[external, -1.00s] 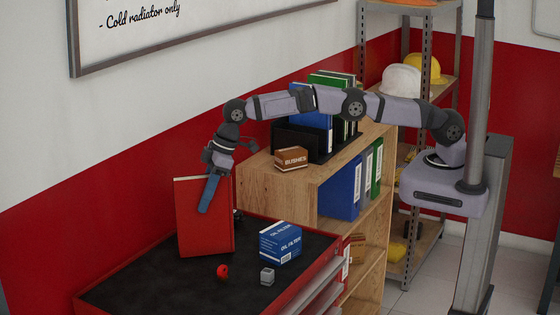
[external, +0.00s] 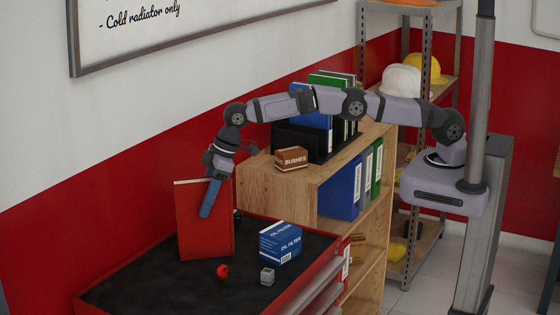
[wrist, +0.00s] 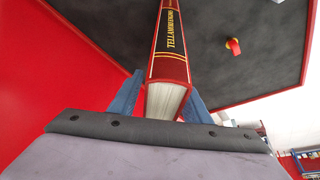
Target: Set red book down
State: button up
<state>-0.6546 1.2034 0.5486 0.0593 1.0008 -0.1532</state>
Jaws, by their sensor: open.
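The red book (external: 206,235) stands upright on the black top of the red tool cabinet (external: 150,272). In the wrist view the book (wrist: 170,62) shows its spine with gold lettering and its white page edges. My gripper (external: 206,212) is at the upper part of the book in the external view. In the wrist view its two blue fingers (wrist: 160,97) stand on either side of the book. The fingers are open around it; whether either one touches the cover I cannot tell.
A blue oil filter box (external: 280,243), a small red part (external: 223,270) and a small grey cube (external: 267,276) are on the cabinet top, right of the book. A wooden shelf (external: 300,183) with a bushes box (external: 291,158) stands behind. The cabinet top's front left is clear.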

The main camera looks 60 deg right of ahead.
jog(key=shift+r, duration=0.2)
jog(key=b+v, duration=0.5)
jog(key=v, duration=0.7)
